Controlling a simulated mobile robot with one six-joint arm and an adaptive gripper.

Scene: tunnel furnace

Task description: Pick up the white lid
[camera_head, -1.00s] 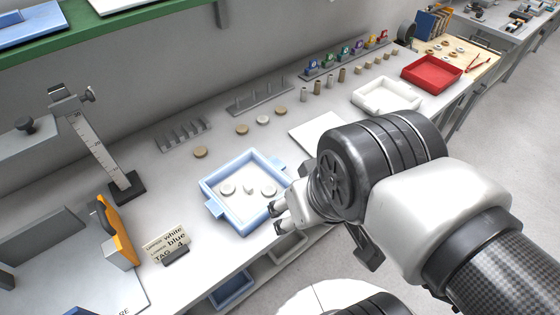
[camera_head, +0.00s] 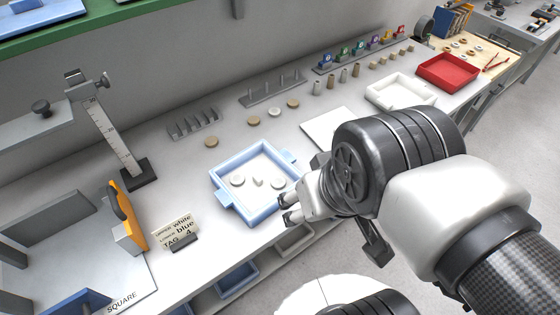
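A white shallow rectangular piece with a raised rim (camera_head: 378,101), the likeliest white lid, lies on the bench at upper right, left of a red tray (camera_head: 447,72). A flat white sheet or plate (camera_head: 325,130) lies nearer, partly hidden by my arm. A light-blue tray (camera_head: 232,206) with handles holds several small pale pieces. My gripper (camera_head: 287,209) is beside the tray's right front corner; whether it touches cannot be told. Its two fingertips look apart with nothing between them. It is well away from the white rimmed piece. A sign (camera_head: 175,231) reads upper white, lower blue, tag 4.
Several round discs (camera_head: 254,121) and small posts stand along the bench behind. Bins (camera_head: 238,277) sit under the bench's front edge. A green shelf (camera_head: 110,14) overhangs at upper left.

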